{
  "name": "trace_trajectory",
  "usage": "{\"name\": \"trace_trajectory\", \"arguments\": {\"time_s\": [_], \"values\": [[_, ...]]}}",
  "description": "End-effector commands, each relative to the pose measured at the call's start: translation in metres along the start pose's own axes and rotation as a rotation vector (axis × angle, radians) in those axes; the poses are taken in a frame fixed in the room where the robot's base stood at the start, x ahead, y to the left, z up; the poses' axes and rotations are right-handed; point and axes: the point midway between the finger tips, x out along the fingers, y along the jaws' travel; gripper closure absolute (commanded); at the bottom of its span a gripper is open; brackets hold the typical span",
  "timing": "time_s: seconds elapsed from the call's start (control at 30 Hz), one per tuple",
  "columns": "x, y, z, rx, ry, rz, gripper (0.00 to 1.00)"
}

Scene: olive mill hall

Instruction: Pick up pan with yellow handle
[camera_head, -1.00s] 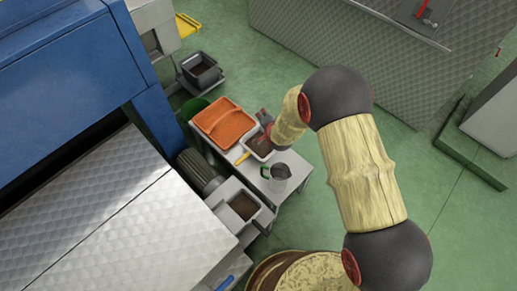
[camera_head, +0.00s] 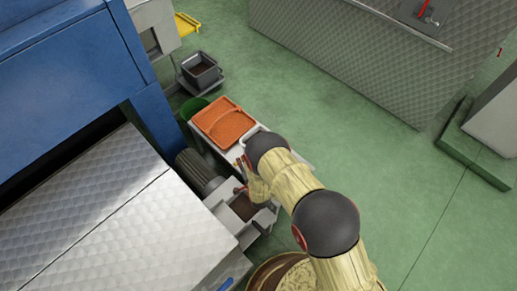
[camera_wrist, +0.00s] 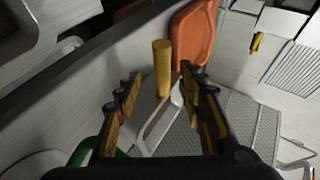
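The pan's yellow handle (camera_wrist: 162,68) stands out in the wrist view, just beyond and between my fingertips. A pale rim (camera_wrist: 147,135), which looks like the pan's, shows below it between the fingers. In the head view, only a bit of the pan's white rim (camera_head: 250,131) shows; my arm covers most of it. My gripper (camera_wrist: 165,95) is open, its two fingers apart on either side of the handle's line, with nothing visibly held. In the head view my gripper (camera_head: 242,175) is over the bench, partly hidden by my arm.
An orange tray (camera_head: 235,138) lies beside the pan; it also shows in the wrist view (camera_wrist: 207,45). A bin with brown contents (camera_head: 262,222) is at the bench's near end. Something green (camera_wrist: 95,153) is near my left finger. The blue machine (camera_head: 85,75) stands left. Open green floor lies right.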

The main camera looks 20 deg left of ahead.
Motion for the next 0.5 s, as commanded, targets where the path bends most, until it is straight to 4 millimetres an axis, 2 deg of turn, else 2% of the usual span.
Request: {"name": "trace_trajectory", "arguments": {"time_s": [0.4,0.5], "values": [[0.049,-0.001,0.0,-0.001,0.0,-0.001,0.6],[0.051,-0.002,0.0,-0.001,0.0,0.001,0.6]]}}
